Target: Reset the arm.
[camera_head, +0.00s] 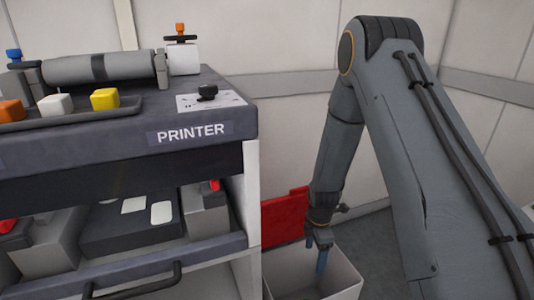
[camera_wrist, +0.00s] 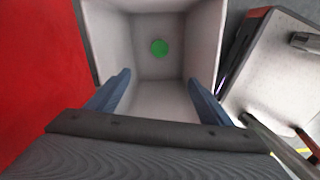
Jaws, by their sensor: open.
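My gripper (camera_head: 320,257) points down over a white open-topped bin (camera_head: 345,284) to the right of the printer trolley in the head view. In the wrist view, the two blue fingers of my gripper (camera_wrist: 163,95) are spread wide with nothing between them. The white bin (camera_wrist: 120,55) lies below, its inner walls showing. My arm is bent, reaching up and then down to the bin.
The dark trolley (camera_head: 95,148) marked PRINTER stands at left, with a roller (camera_head: 78,68) and orange, white and yellow blocks on top. A red panel (camera_head: 283,218) stands behind the bin. Pale walls close off the back. Grey floor (camera_head: 377,232) shows beside my arm.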

